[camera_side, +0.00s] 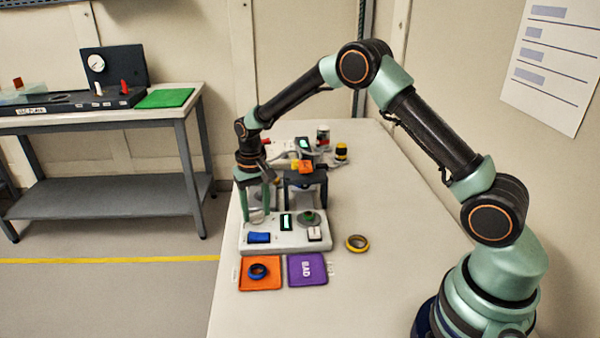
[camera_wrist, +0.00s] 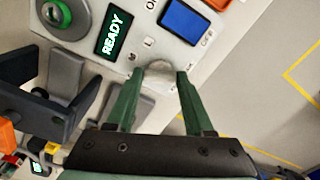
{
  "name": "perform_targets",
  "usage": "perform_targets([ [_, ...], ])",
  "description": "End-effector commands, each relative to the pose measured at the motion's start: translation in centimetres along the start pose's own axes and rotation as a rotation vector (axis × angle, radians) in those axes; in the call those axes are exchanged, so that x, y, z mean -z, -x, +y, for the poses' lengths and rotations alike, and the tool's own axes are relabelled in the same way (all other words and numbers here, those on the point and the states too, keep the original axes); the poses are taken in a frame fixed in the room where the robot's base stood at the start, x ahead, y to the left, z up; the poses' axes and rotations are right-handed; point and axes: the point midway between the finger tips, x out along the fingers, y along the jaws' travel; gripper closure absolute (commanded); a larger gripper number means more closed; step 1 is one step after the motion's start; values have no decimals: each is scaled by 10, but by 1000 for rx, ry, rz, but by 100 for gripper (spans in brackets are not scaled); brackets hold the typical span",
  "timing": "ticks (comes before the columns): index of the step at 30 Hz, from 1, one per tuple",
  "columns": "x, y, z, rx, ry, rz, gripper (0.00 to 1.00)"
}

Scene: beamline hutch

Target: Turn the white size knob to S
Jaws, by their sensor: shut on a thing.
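The white size knob (camera_wrist: 161,70) shows at the near edge of a white control panel (camera_wrist: 140,40) in the wrist view. My gripper (camera_wrist: 160,75) has its two green fingers on either side of it, shut on it. In the side view my gripper (camera_side: 259,208) points down at the panel's back left (camera_side: 270,243), with the knob (camera_side: 256,216) pale between the fingers. The size marks around the knob are too small or hidden to read, so its setting cannot be told.
The panel also has a lit READY display (camera_wrist: 115,32), a blue switch (camera_wrist: 187,20) and a green button (camera_wrist: 57,13). In front lie an orange mat (camera_side: 272,283) with a blue ring and a purple BAD mat (camera_side: 318,279).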

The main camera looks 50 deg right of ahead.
Motion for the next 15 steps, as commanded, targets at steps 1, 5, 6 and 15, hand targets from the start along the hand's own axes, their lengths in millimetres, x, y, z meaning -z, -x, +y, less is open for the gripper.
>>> perform_targets([
  [1,1,1,0,0,36,1,100],
  [5,1,1,0,0,124,2,100],
  [6,1,1,0,0,147,2,100],
  [15,1,2,0,1,259,2,100],
])
